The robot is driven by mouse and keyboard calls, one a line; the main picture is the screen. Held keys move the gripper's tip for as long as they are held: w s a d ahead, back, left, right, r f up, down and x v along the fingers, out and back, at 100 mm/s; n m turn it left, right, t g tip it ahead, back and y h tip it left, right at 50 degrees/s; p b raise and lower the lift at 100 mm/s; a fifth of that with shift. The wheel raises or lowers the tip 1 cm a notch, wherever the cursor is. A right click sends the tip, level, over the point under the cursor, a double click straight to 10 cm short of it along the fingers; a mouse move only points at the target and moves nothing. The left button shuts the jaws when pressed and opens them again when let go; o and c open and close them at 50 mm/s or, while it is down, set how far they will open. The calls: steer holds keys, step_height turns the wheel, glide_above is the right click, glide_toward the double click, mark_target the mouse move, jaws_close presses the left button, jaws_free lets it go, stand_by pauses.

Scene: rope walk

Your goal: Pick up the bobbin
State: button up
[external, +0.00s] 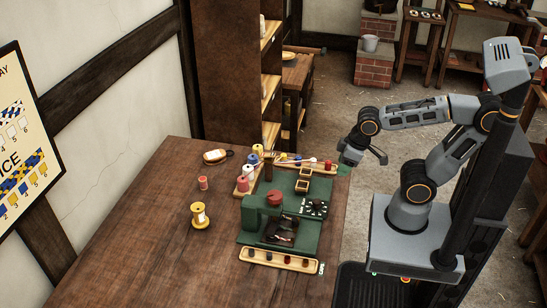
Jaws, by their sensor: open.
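I cannot tell for sure which one is the bobbin. My gripper (366,160) is open and empty. It hangs beyond the table's right edge, near the machine's back right corner and well apart from the spools.
The green machine (308,226) stands between my gripper and the loose spools. A small board with a white item (216,157) lies at the back. The table's left front is clear.

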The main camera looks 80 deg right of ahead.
steer(key=shift+o, duration=0.5)
steer(key=shift+o, duration=0.9)
